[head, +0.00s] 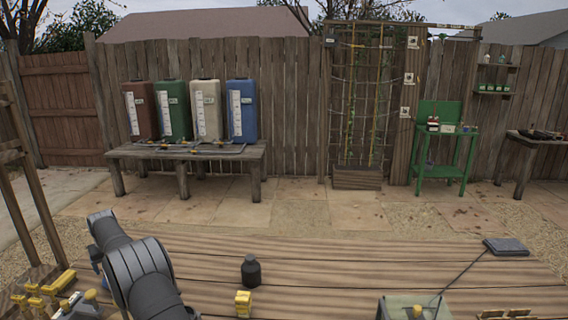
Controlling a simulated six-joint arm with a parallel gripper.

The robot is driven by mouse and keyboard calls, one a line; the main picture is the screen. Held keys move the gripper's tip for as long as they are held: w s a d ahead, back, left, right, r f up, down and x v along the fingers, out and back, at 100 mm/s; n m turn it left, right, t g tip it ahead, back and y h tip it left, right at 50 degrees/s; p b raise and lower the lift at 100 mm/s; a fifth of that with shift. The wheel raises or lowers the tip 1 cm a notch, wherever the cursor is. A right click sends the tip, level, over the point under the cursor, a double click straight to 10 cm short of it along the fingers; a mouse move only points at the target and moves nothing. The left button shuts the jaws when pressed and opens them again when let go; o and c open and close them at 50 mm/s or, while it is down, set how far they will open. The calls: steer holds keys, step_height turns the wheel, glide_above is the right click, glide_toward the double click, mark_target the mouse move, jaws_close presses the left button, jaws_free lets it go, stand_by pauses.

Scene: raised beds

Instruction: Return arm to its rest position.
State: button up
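My arm (139,268) shows at the lower left of the head view as thick dark grey links. It rises from the bottom edge and bends at a rounded joint above the wooden deck or tabletop (330,262). My gripper is not in view, so its fingers and anything in them cannot be seen.
A dark bottle (251,271) and a small yellow block (243,303) stand right of my arm. Yellow-handled items (40,292) lie at the left edge. A pale green box (402,308) is at the bottom, and a flat grey device (506,246) lies right. The middle boards are mostly clear.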

steer(key=shift+f, duration=0.8)
steer(key=shift+a+r, duration=0.1)
steer(key=shift+r, duration=0.1)
steer(key=shift+r, duration=0.1)
steer(key=shift+r, duration=0.35)
steer(key=v, duration=1.2)
steer(key=x, duration=1.2)
steer(key=shift+w+f, duration=0.1)
steer(key=shift+f, duration=0.25)
step_height(320, 180, up, 15)
steer(key=w+d+r+m, duration=0.1)
steer(key=w+d, duration=0.1)
steer(key=d, duration=1)
steer(key=w+d+r+m+h, duration=0.1)
steer(key=w+d+m, duration=0.1)
steer(key=d, duration=0.9)
steer(key=w+d+r+m+t, duration=0.1)
steer(key=w+d, duration=0.2)
steer(key=d, duration=0.9)
steer(key=shift+w+d+r+m+h, duration=0.3)
steer(key=shift+w+r+m, duration=0.05)
steer(key=shift+m, duration=0.05)
